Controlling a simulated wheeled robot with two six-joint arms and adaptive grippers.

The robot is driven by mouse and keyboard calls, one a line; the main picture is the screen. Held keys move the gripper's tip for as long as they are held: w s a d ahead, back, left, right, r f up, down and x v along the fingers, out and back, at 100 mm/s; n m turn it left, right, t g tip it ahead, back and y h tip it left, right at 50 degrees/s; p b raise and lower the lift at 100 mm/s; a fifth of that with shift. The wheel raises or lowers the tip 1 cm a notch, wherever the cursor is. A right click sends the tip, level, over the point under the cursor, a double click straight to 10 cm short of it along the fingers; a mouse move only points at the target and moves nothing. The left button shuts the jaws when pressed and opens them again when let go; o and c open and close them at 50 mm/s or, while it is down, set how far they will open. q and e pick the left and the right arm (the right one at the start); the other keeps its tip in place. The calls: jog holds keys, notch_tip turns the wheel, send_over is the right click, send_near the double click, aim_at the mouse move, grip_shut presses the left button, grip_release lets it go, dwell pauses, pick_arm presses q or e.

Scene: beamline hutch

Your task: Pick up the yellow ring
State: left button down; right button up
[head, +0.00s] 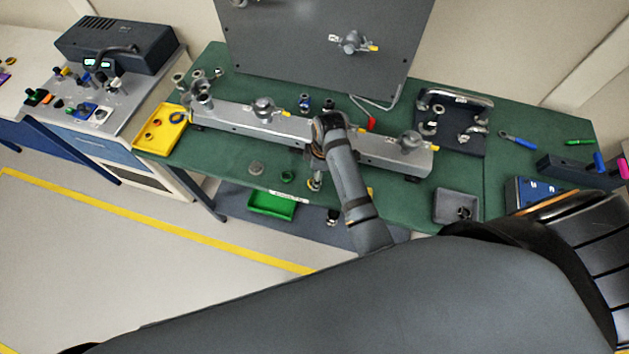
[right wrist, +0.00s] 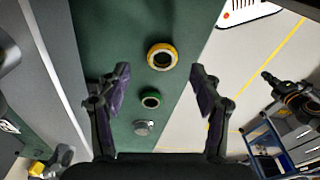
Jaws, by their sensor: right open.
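The yellow ring (right wrist: 162,56) lies flat on the green bench top in the right wrist view, just beyond my fingertips and between their lines. My right gripper (right wrist: 160,76) is open and empty above the bench, apart from the ring.
A green ring (right wrist: 150,100) and a grey knob (right wrist: 143,127) lie in line with the yellow ring. A long grey rail (head: 235,119) with mounts runs behind them. A yellow tray (head: 150,142) is at the left end, a grey bin (head: 443,211) to the right.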

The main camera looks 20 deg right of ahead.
jog(key=f, duration=0.3)
jog(key=shift+a+f+p, duration=0.3)
pick_arm(q)
jog(key=shift+r, duration=0.65)
pick_arm(e)
jog(key=c, duration=0.9)
